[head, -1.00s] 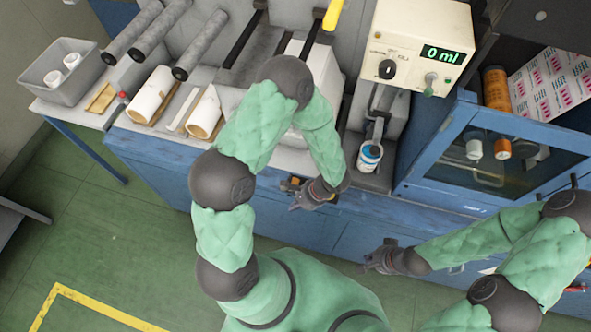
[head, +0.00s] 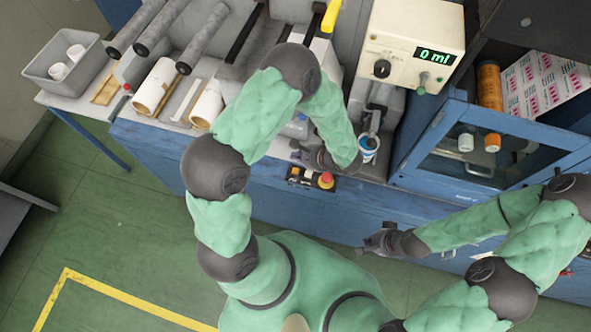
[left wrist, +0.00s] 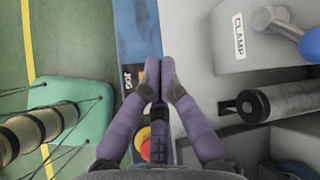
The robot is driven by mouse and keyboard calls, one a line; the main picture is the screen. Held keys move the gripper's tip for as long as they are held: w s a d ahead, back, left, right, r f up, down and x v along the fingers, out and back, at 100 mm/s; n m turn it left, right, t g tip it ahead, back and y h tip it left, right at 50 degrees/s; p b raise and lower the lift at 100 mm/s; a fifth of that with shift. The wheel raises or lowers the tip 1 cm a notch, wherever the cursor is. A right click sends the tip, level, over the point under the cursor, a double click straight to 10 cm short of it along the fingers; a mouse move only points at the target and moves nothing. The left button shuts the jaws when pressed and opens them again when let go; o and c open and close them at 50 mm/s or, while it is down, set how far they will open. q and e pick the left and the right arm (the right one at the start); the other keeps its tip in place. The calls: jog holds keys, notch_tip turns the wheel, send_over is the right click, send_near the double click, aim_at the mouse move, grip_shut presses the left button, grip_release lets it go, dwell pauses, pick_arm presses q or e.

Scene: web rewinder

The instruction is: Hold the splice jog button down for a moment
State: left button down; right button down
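A dark control panel (head: 309,181) on the blue front of the machine carries a red emergency button (head: 326,181) and small orange marks at its left end. My left gripper (head: 303,153) is over the machine edge just behind the panel. Its fingertips (left wrist: 160,68) are together with nothing between them. My right gripper (head: 371,243) is empty-looking near the cabinet front; its fingers are unclear.
A dispenser with a 0 ml display (head: 416,45) and a small blue-and-white cup (head: 369,149) stand right of my left gripper. White rolls (head: 157,88) lie on the bench at left. A CLAMP housing (left wrist: 240,38) is beside the fingers in the wrist view.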

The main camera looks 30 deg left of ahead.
aim_at(297, 172)
pick_arm(q)
notch_tip(297, 172, down, 8)
jog(key=b, duration=0.4)
jog(key=shift+r, duration=0.15)
jog(key=shift+f+b, duration=0.35)
jog(key=shift+b, duration=0.3)
dwell(0.8)
jog(key=shift+f+b, duration=0.45)
jog(key=shift+b, duration=0.2)
jog(key=shift+f+b, duration=0.45)
jog(key=shift+b, duration=0.15)
dwell(0.6)
jog(key=shift+r, duration=0.1)
dwell(2.5)
jog(key=shift+r+p, duration=0.45)
jog(key=shift+r, duration=0.4)
